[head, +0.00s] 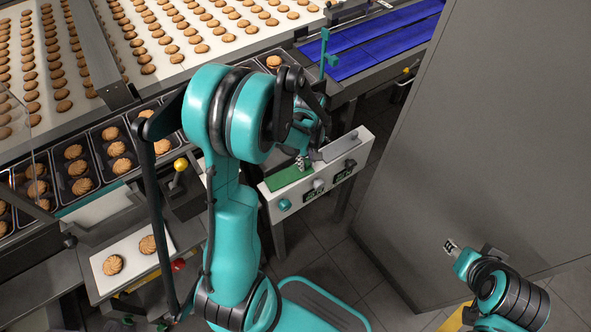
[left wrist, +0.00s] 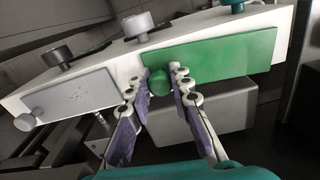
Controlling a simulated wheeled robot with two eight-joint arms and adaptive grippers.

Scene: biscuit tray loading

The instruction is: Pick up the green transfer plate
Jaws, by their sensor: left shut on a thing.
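The green transfer plate (head: 287,179) lies along the left part of the top of a white control box (head: 318,175) in the head view. In the left wrist view the green plate (left wrist: 225,55) has a round green knob (left wrist: 158,83) at its near edge. My left gripper (head: 301,163) is over the plate, with its fingers (left wrist: 158,90) shut on this knob. I cannot tell whether the plate is clear of the box. My right gripper (head: 452,247) is far off at lower right; its small fingers do not show whether they are open.
A grey plate (head: 340,147) sits beside the green one on the box. Dark trays with biscuits (head: 115,150) line the conveyor at left. A white board with two biscuits (head: 130,262) is at lower left. A tall grey panel (head: 490,140) stands at right; blue belts (head: 380,45) run behind.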

